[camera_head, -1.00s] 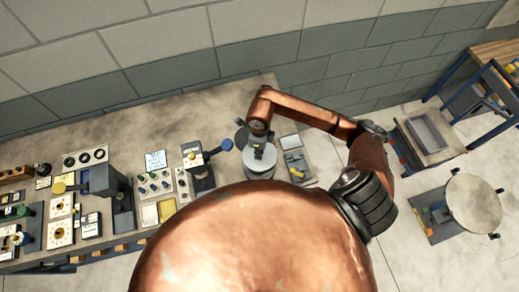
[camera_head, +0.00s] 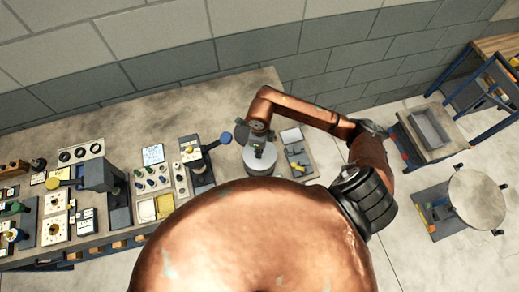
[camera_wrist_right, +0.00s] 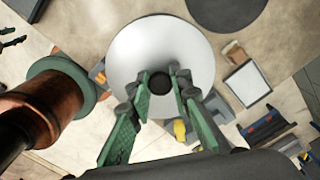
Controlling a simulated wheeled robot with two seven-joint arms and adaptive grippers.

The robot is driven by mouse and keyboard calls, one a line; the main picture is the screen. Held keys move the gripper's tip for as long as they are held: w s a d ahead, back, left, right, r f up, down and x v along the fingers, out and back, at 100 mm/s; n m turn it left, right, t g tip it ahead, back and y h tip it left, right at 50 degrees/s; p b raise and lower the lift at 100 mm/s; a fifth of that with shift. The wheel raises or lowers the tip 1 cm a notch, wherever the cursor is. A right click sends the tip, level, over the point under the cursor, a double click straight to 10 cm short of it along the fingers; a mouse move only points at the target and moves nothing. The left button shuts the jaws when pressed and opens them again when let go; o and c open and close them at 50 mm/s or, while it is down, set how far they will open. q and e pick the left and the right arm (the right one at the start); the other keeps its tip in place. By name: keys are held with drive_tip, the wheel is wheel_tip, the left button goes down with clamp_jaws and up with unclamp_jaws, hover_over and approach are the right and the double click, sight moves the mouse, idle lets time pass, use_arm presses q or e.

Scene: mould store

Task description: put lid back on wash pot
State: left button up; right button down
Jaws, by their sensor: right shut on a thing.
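A round pale lid (camera_wrist_right: 125,52) with a dark knob (camera_wrist_right: 157,83) fills the middle of the right wrist view. My right gripper (camera_wrist_right: 160,86) is shut on the knob, its green-lined fingers on either side. In the head view, my right gripper (camera_head: 259,150) is over the pale round top (camera_head: 262,164) near the bench's right end. The lid hides what is beneath it, so I cannot make out the wash pot or tell whether the lid touches it. My left gripper is not in view.
A dark disc (camera_wrist_right: 226,10) lies beside the lid. A tray of small items (camera_head: 298,160) is to its right, and a blue-knobbed lever device (camera_head: 200,165) to its left. Several instruments crowd the bench's left. The back of the bench (camera_head: 190,110) is clear.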

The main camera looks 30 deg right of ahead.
drive_tip(key=shift+f+b, duration=0.15)
drive_tip(key=shift+b, duration=1)
idle(2.1)
drive_tip(key=c, duration=1.7)
unclamp_jaws()
drive_tip(key=shift+o, duration=0.2)
drive_tip(key=o, duration=0.4)
drive_tip(key=shift+o, duration=0.2)
drive_tip(key=shift+r+p, duration=1.65)
drive_tip(key=shift+r, duration=1.85)
